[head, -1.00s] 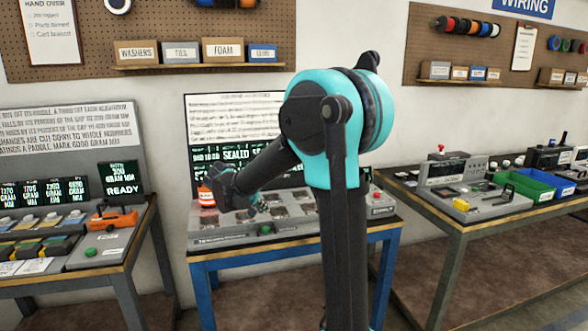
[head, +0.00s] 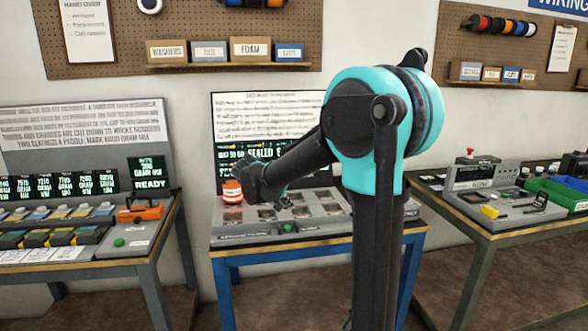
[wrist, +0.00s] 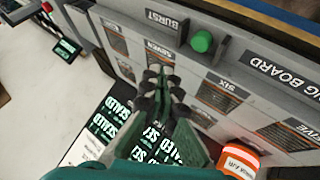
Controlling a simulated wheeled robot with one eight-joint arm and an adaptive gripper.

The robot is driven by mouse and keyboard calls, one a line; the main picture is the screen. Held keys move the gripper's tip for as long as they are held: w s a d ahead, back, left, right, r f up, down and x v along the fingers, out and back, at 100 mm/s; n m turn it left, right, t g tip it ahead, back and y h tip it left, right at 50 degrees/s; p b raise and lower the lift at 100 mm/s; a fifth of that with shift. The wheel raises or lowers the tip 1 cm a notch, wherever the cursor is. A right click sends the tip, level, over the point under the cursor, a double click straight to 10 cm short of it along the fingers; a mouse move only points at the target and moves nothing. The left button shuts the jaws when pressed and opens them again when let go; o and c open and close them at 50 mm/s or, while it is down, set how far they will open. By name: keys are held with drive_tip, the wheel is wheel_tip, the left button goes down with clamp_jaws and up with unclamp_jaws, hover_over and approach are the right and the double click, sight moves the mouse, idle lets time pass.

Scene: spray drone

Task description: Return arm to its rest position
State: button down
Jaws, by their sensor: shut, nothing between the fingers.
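My arm is teal and black and stands bent in the middle of the head view, its forearm reaching left and down over the blue-legged bench. My gripper (wrist: 162,78) shows in the wrist view with its fingers together and nothing between them. It hangs above the grey board, near the panels marked SEVEN and SIX. In the head view the gripper (head: 282,199) is partly hidden by the forearm and wrist. An orange and white container (head: 232,192) stands at the back left of the board; it also shows in the wrist view (wrist: 240,158).
The grey board (head: 270,236) lies on the blue-legged bench (head: 310,258). A screen with SEALED text (wrist: 150,145) stands behind it. A green button (wrist: 202,41) is on the board's edge. Benches stand left (head: 150,248) and right (head: 490,238), with floor gaps between.

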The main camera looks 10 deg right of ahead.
drive_tip(key=s+d+f+y, duration=0.1)
drive_tip(key=s+f+y, duration=0.1)
drive_tip(key=s+f, duration=0.3)
drive_tip(key=s+d+f+g+y, duration=0.1)
drive_tip(key=s+f, duration=0.5)
drive_tip(key=s, duration=0.8)
drive_tip(key=s+d+f+y, duration=0.2)
drive_tip(key=s+f, duration=0.4)
drive_tip(key=s, duration=0.4)
drive_tip(key=shift+n+g+y, duration=0.3)
drive_tip(key=shift+y, duration=0.5)
drive_tip(key=shift+w+d+r, duration=0.1)
